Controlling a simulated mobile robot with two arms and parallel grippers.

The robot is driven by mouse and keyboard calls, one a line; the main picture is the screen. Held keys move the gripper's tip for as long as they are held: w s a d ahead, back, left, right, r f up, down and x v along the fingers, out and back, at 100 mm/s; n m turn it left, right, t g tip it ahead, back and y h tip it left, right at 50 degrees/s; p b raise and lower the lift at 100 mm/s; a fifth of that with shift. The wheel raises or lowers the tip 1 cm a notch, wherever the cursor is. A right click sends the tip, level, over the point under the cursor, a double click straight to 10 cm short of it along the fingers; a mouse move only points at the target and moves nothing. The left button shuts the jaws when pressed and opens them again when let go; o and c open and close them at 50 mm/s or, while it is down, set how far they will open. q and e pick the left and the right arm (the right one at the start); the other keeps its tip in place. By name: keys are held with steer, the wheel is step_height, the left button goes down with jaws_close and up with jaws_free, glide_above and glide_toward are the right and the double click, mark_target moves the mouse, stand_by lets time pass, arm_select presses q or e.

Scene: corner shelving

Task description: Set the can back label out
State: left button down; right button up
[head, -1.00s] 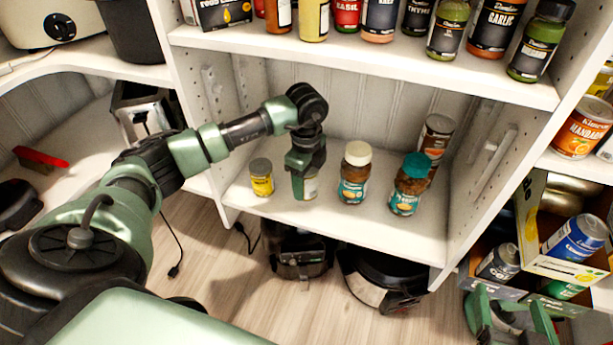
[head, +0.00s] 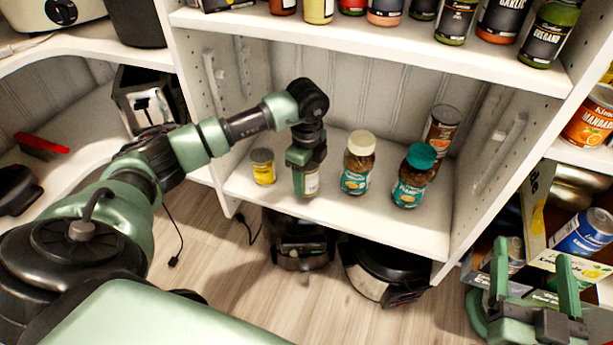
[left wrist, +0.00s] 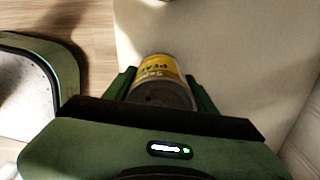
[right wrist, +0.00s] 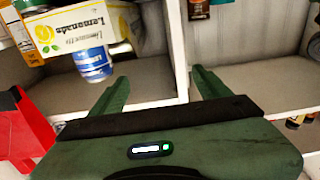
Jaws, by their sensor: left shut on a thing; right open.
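A small can (head: 309,183) with a pale label stands upright on the lower white shelf, or just above it; I cannot tell which. My left gripper (head: 305,172) is shut around it from above. In the left wrist view the can (left wrist: 161,70) sits between both fingers, its yellow and white label partly visible on the side away from the wrist. My right gripper (head: 533,280) is open and empty at the lower right, in front of the carton of cans. The right wrist view shows its spread fingers (right wrist: 158,88) with nothing between.
A yellow can (head: 263,168) stands left of the held can. A white-lidded jar (head: 357,170), a teal-lidded jar (head: 411,185) and a taller can (head: 442,128) stand to the right. The lemonade carton (right wrist: 75,32) with a blue can (right wrist: 94,64) is near my right gripper.

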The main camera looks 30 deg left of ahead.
arm_select(q)
steer(key=shift+f+b, duration=0.85)
steer(key=shift+b, duration=0.05)
arm_select(e)
step_height(320, 180, up, 8)
steer(key=s+t+y, duration=0.1)
steer(key=s+t, duration=0.1)
steer(key=t, duration=0.3)
steer(key=shift+s+a+r+y, duration=0.15)
steer(key=shift+a+y, duration=0.1)
steer(key=shift+y, duration=0.05)
arm_select(q)
steer(key=shift+f, duration=0.35)
arm_select(e)
steer(key=shift+s+r, duration=0.1)
steer(key=shift+s, duration=0.05)
arm_select(q)
steer(key=shift+c, duration=2.1)
jaws_free()
arm_select(e)
steer(key=shift+r, duration=0.1)
